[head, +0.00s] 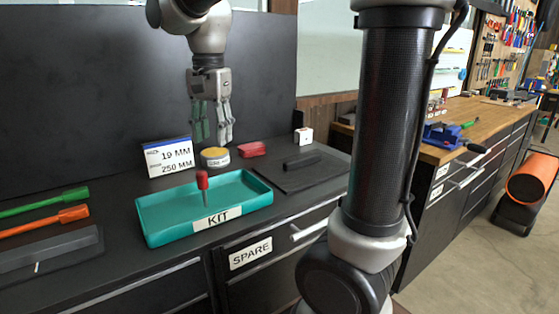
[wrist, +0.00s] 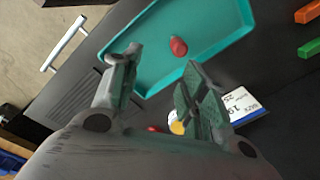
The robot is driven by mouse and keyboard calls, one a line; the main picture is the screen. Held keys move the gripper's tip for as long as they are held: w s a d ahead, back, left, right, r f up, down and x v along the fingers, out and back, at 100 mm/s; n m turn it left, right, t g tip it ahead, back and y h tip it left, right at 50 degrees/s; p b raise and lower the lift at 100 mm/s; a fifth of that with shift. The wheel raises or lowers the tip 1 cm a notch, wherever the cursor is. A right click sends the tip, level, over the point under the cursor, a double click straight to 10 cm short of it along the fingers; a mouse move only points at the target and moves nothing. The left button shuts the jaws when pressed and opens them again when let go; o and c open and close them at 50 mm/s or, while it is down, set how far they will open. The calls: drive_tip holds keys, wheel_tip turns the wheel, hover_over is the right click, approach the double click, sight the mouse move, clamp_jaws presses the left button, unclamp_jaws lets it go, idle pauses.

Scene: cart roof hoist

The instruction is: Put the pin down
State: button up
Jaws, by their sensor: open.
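A red-topped pin (head: 203,183) stands upright in the teal KIT tray (head: 160,237), near its middle. In the wrist view the pin's red top (wrist: 178,47) shows over the tray floor (wrist: 205,25). My gripper (head: 212,140) hangs above the counter, behind and above the tray in the head view. Its fingers are apart with nothing between them. In the wrist view my gripper (wrist: 163,65) has its two fingers spread, with the red top beyond their tips and clear of both.
A sign reading 19 MM, 250 MM (head: 168,157) stands behind the tray. A yellow-topped round item (head: 215,156), a red item (head: 252,149) and a white box (head: 303,136) are nearby. A dark mat (head: 325,175) holds a black piece. Green (head: 45,202) and orange (head: 45,222) tools lie left.

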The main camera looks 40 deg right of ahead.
drive_tip(key=s+d+f+n+t, duration=0.2)
drive_tip(key=s+d+n, duration=0.3)
drive_tip(key=s, duration=0.3)
drive_tip(key=s+d+f+n+t, duration=0.1)
drive_tip(key=s+d+f+n, duration=0.2)
drive_tip(key=s, duration=0.6)
drive_tip(key=d+n, duration=0.2)
drive_tip(key=d, duration=0.1)
drive_tip(key=shift+s+d+n+t, duration=0.25)
drive_tip(key=shift+d+n+t, duration=0.15)
